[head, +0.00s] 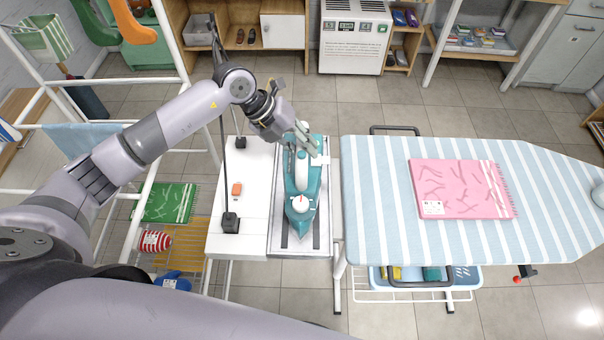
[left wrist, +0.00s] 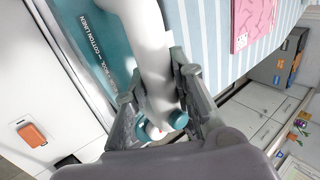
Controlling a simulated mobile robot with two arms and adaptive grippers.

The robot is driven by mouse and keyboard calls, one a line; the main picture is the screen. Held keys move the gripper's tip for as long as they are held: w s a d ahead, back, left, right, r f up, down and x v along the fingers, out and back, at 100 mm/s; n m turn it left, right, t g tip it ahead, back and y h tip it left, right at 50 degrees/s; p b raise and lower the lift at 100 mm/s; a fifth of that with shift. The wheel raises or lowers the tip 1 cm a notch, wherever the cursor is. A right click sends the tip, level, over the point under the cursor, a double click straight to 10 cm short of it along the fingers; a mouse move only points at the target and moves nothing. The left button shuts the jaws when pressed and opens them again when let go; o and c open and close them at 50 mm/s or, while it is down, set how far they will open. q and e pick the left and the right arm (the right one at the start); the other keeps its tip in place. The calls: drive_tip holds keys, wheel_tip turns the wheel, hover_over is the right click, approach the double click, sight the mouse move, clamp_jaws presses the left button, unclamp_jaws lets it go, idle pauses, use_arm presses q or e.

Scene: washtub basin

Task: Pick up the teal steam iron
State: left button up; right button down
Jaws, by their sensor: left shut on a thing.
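The teal steam iron (head: 303,188) with a white handle sits on a grey, dark-striped rest at the left end of the ironing board. Its tip points toward me in the head view. My left gripper (head: 307,145) reaches it from the far left side and is shut on the handle near the iron's back end. In the left wrist view the two fingers (left wrist: 158,88) sit on either side of the white handle, and the teal body (left wrist: 88,40) shows with lettering on its side. I cannot tell any gap under the iron. My right gripper is not in view.
A blue-and-white striped ironing board (head: 380,215) stands to the right, with a folded pink towel (head: 462,188) on it. A white shelf left of the iron holds a small orange object (head: 236,188) and a thin black pole (head: 230,222). A white drying rack stands further left.

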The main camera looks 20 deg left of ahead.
use_arm(q)
clamp_jaws()
drive_tip(key=shift+w+r, duration=0.1)
drive_tip(key=shift+r, duration=0.1)
